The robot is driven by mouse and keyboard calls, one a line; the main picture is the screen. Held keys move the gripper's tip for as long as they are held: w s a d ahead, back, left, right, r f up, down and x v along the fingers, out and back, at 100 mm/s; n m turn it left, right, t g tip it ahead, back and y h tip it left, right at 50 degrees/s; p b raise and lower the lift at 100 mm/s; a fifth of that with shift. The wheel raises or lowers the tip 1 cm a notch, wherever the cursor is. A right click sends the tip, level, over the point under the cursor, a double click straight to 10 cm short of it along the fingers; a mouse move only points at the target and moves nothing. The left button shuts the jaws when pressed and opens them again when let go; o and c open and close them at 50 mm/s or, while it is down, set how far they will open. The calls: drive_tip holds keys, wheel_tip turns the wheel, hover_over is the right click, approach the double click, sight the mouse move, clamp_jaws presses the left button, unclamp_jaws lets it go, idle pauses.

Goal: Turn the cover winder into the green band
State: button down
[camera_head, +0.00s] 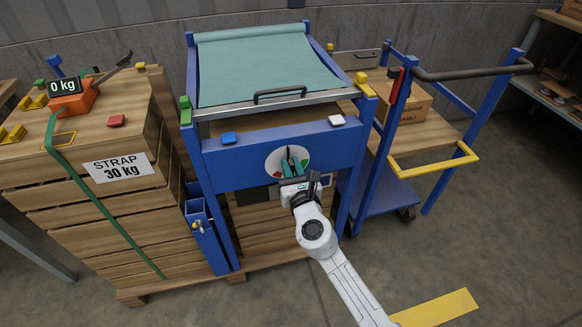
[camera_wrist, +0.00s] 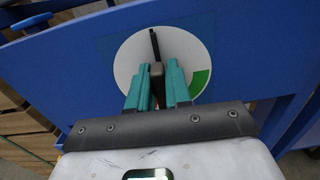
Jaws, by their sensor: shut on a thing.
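The cover winder is a dark knob (camera_wrist: 157,74) at the middle of a white round dial (camera_wrist: 190,48) on the blue front panel. Its black pointer (camera_wrist: 154,42) points up, a little left, in the wrist view. The green band (camera_wrist: 200,83) lies at the dial's lower right, apart from the pointer. The dial also shows in the head view (camera_head: 273,160), partly hidden by my gripper (camera_head: 291,161). My gripper's teal fingers (camera_wrist: 157,70) are shut on the winder knob, one on each side. A red mark on the dial is mostly hidden behind the fingers.
The blue frame carries a teal cover (camera_head: 255,65) with a grey bar and dark handle (camera_head: 280,94). A strapped wooden crate stack (camera_head: 100,215) stands left. A blue cart with a yellow bar (camera_head: 435,165) stands right.

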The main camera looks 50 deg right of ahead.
drive_tip(key=shift+f, duration=0.1)
drive_tip(key=f+m+b, duration=0.1)
drive_tip(key=m+b, duration=0.3)
drive_tip(key=m, duration=0.3)
drive_tip(key=d+f+m+b, duration=0.1)
drive_tip(key=m+b, duration=0.4)
drive_tip(key=m, duration=0.3)
drive_tip(key=m+b, duration=0.5)
drive_tip(key=m, duration=0.3)
drive_tip(key=shift+s+d+f, duration=0.2)
drive_tip(key=shift+s+f, duration=0.2)
drive_tip(key=shift+m, duration=0.3)
drive_tip(key=c, duration=1.1)
unclamp_jaws()
drive_tip(key=shift+c, duration=0.2)
drive_tip(key=shift+r, duration=0.1)
drive_tip(key=shift+a, duration=0.1)
